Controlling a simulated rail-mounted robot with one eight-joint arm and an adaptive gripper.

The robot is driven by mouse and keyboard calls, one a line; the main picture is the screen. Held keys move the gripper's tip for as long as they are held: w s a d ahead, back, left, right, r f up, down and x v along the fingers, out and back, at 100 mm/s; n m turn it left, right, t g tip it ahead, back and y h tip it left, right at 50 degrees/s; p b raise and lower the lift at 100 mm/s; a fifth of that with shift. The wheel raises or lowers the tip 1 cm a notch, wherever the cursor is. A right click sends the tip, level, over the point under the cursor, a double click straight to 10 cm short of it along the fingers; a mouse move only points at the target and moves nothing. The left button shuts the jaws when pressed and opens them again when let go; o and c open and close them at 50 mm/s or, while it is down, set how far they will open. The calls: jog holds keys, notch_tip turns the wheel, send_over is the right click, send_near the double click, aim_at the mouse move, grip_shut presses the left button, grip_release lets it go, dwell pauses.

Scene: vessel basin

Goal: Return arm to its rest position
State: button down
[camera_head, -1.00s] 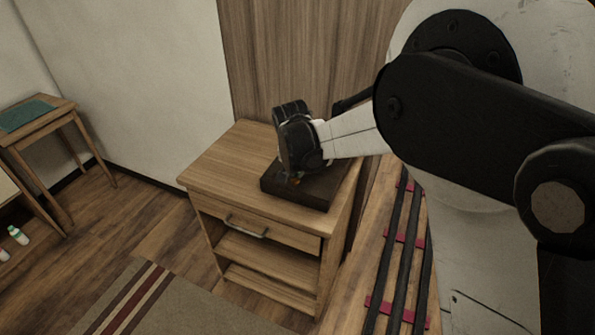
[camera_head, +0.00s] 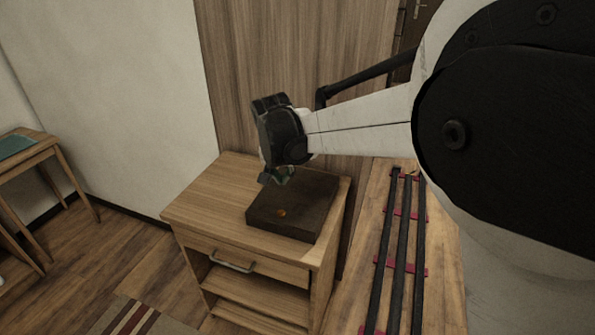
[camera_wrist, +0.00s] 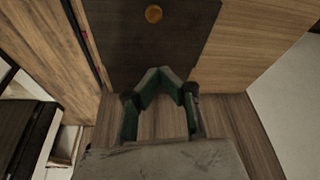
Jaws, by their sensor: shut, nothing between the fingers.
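My gripper (camera_head: 277,176) hangs above the left part of a dark box (camera_head: 309,203) that lies on the wooden nightstand. In the wrist view my gripper (camera_wrist: 162,76) has its green fingers meeting at the tips, with nothing between them. A small round orange-brown knob or disc (camera_head: 282,212) sits on the dark box; it also shows at the top of the wrist view (camera_wrist: 153,14). My gripper is apart from the box, with a gap below the fingertips. My arm reaches in from the right.
The nightstand (camera_head: 205,199) has a drawer with a metal handle (camera_head: 234,263) and open shelves below. A wooden side panel (camera_head: 290,65) stands behind it. Rails with red brackets (camera_head: 399,250) run to its right. A small table (camera_head: 30,160) stands at the far left.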

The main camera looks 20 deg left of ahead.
jog(key=s+d+r+m, duration=0.1)
jog(key=d+r, duration=0.3)
jog(key=d, duration=0.6)
jog(key=s+d+r+t, duration=0.1)
jog(key=d+r, duration=0.3)
jog(key=d, duration=0.7)
jog(key=s+d+r+m, duration=0.15)
jog(key=d+r, duration=0.25)
jog(key=d, duration=0.6)
jog(key=s+d+f+t, duration=0.1)
jog(key=s+d, duration=0.8)
jog(key=d, duration=0.2)
jog(key=s+d+f+m+t+h, duration=0.1)
jog(key=s+d+f, duration=0.1)
jog(key=s+d, duration=0.7)
jog(key=shift+d+f+t, duration=0.25)
jog(key=shift+d+t, duration=0.05)
jog(key=shift+d, duration=0.65)
